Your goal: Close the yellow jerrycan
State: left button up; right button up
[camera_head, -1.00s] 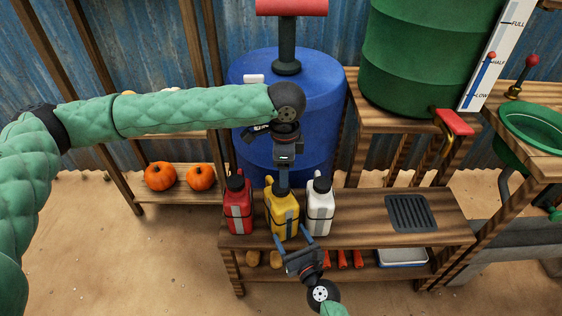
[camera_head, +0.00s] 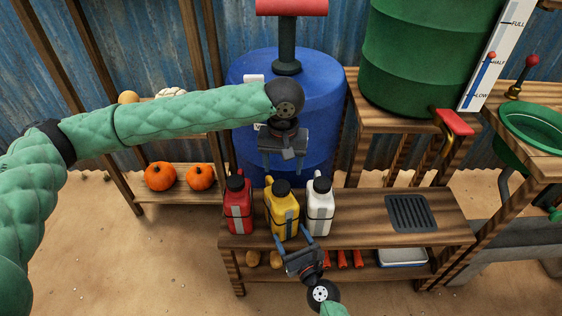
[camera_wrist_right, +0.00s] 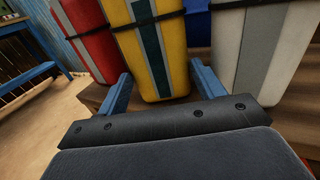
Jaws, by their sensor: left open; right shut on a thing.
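The yellow jerrycan (camera_head: 282,215) stands upright on the wooden bench between a red jerrycan (camera_head: 238,207) and a white jerrycan (camera_head: 320,208). A black cap (camera_head: 282,187) sits on top of it; how tightly it is seated I cannot tell. My right gripper (camera_head: 293,238) is shut on the yellow jerrycan, low on its near side. In the right wrist view the jerrycan (camera_wrist_right: 155,50) stands between the blue fingers. My left gripper (camera_head: 284,162) is open and empty, above and apart from the cap.
A blue barrel (camera_head: 290,95) with a red-topped pump stands behind the bench. A dark drain grid (camera_head: 411,213) lies at the bench's right. A green drum (camera_head: 425,60) with a red-handled tap stands at the back right. Pumpkins (camera_head: 160,176) sit on a left shelf.

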aim_at(281, 186)
pick_arm(q)
jog(key=n, duration=0.5)
jog(key=shift+a+r+n, duration=0.1)
jog(key=shift+n, duration=0.3)
jog(key=n, duration=0.4)
jog(key=shift+a+r+n, duration=0.1)
jog(key=shift+r+n, duration=0.05)
jog(key=shift+n, duration=0.15)
jog(key=shift+f, duration=4)
jog(key=c, duration=1)
